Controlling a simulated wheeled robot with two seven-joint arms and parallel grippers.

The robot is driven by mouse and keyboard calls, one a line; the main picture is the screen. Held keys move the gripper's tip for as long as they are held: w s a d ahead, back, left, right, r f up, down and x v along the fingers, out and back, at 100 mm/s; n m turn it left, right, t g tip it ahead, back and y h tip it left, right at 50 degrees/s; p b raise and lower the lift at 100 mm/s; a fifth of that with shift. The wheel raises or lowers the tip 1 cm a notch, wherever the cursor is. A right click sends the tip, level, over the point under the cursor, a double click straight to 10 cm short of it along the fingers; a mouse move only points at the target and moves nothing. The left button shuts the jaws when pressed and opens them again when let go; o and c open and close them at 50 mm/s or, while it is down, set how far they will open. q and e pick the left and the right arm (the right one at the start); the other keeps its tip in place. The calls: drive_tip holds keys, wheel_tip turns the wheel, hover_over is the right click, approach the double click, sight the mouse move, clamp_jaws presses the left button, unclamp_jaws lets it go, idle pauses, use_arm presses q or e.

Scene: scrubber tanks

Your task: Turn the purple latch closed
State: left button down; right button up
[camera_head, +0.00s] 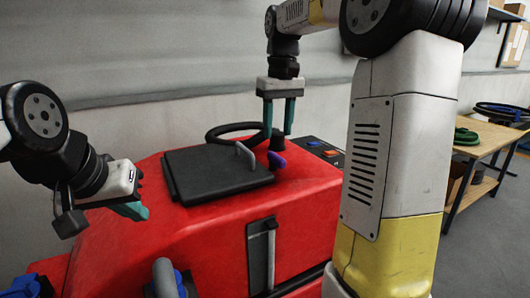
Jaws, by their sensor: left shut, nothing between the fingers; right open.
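The purple latch (277,160) is a small blue-purple tab on top of the red scrubber machine (215,245), at the right edge of its black lid (215,178). A black knob stands just behind the latch. The lid lies flat and a grey handle (245,156) stands near its right side. My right gripper (279,132) points down with its teal fingers apart, one on each side of the black knob and just above the latch. I cannot tell whether it touches. My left gripper (138,212) is shut and empty, left of the lid, above the machine's left side.
A black steering wheel (235,128) and a control panel (322,150) lie behind the lid. My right arm's pale and yellow link hides the machine's right side. A wooden table (487,137) with a green coil (466,136) stands at the far right. A grey wall is behind.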

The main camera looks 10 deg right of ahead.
sight(275, 154)
drive_tip(key=shift+w+f+g, duration=0.2)
drive_tip(key=shift+w+g, duration=0.1)
drive_tip(key=shift+w, duration=0.75)
drive_tip(key=shift+f, duration=0.25)
wheel_tip(275, 154, down, 7)
drive_tip(key=shift+f, duration=0.15)
clamp_jaws()
